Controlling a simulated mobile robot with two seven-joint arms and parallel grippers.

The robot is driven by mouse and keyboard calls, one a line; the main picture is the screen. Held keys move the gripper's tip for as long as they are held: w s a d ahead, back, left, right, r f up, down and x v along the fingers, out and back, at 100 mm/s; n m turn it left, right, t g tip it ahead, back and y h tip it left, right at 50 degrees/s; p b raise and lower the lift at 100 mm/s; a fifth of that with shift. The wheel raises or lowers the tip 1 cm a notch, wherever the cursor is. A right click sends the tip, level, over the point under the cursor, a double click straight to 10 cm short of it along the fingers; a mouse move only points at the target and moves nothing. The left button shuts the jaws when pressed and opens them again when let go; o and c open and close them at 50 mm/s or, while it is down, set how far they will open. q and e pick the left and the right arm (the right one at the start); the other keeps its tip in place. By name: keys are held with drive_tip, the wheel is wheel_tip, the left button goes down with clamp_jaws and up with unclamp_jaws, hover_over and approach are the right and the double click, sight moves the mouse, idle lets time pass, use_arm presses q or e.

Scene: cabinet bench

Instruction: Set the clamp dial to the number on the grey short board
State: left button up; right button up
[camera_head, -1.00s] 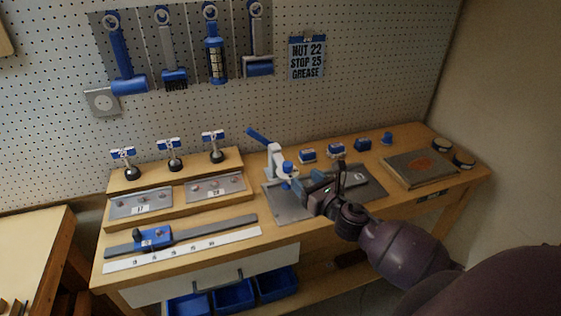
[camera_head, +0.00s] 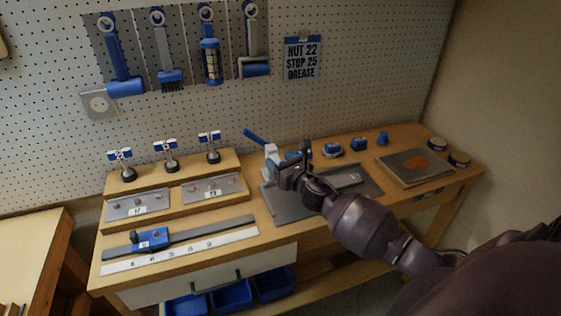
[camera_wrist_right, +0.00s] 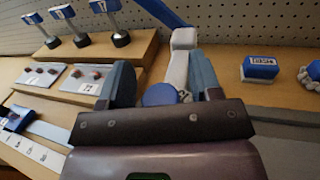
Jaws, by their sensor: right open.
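The clamp (camera_head: 271,154) is white with a blue lever and stands on a grey plate at the middle of the bench. In the right wrist view its blue round dial (camera_wrist_right: 159,95) shows between my fingers; its setting is unreadable. My right gripper (camera_head: 286,167) is at the clamp, open, with a finger on each side of the dial in the right wrist view (camera_wrist_right: 160,66). I cannot tell whether they touch it. Two grey boards with number labels lie on the wooden step: the left board (camera_head: 120,208) appears to read 17, the right board (camera_head: 195,192) is unclear. My left gripper is out of view.
A white scale strip (camera_head: 180,250) and blue slider (camera_head: 152,238) lie in front. A sign (camera_head: 302,59) reads "NUT 22 STOP 25 GREASE".

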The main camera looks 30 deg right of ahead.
drive_tip(key=c, duration=0.9)
